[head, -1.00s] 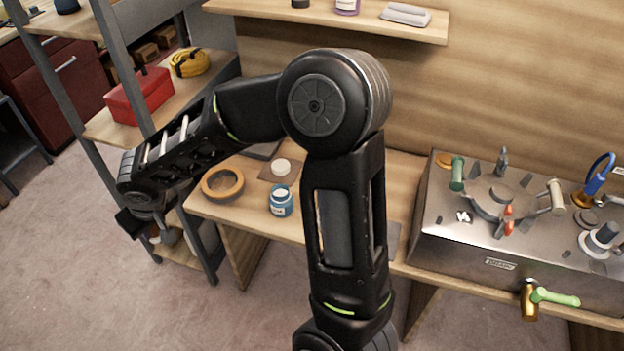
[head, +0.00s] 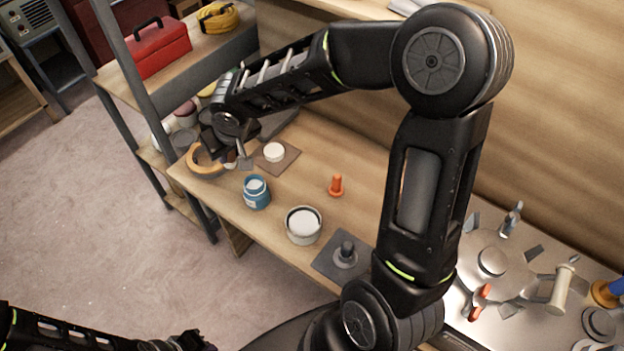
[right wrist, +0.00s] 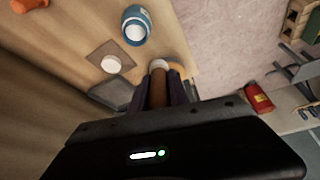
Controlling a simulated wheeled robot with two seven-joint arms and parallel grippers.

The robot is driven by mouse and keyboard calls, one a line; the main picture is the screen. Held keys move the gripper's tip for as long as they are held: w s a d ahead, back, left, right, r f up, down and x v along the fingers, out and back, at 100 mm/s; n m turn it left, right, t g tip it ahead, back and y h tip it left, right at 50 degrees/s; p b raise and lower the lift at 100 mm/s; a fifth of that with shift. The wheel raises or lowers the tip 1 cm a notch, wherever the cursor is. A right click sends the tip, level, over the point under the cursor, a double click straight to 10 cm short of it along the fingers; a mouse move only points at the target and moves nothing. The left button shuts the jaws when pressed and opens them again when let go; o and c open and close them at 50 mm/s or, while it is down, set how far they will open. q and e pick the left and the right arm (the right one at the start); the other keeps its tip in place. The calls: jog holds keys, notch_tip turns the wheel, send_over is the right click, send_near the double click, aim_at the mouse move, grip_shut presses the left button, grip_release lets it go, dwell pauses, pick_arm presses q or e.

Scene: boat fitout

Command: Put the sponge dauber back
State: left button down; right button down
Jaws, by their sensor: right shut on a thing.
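My right gripper (head: 238,156) is over the left end of the workbench, close above the tan tape ring (head: 203,160). It is shut on a slim brown handle with a whitish end, which looks like the sponge dauber (right wrist: 158,82). In the head view the fingers and wrist hide most of it. The whitish end points away from the wrist camera; I cannot tell whether it touches anything. A blue jar (head: 256,194) stands to the right and nearer the front edge. My left gripper (head: 190,342) is at the bottom edge, too dark and small to read.
A white disc (head: 274,152) lies on a brown square (head: 288,160) beside the gripper. An orange peg (head: 336,186), a white tin (head: 303,226) and a dark knobbed piece on a grey mat (head: 345,254) stand farther right. A shelf rack with a red toolbox (head: 160,48) is at left.

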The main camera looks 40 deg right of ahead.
jog(key=s+d+f+g+b, duration=0.1)
jog(key=s+d+f+g, duration=0.1)
jog(key=d, duration=0.6)
jog(key=s+d+f+m+g+b, duration=0.1)
jog(key=d+f+g+b, duration=0.1)
jog(key=d, duration=0.7)
jog(key=shift+s+d+f, duration=0.15)
jog(key=shift+s+f, duration=0.2)
jog(key=shift+f, duration=0.5)
notch_tip(320, 180, down, 6)
jog(key=shift+f, duration=0.15)
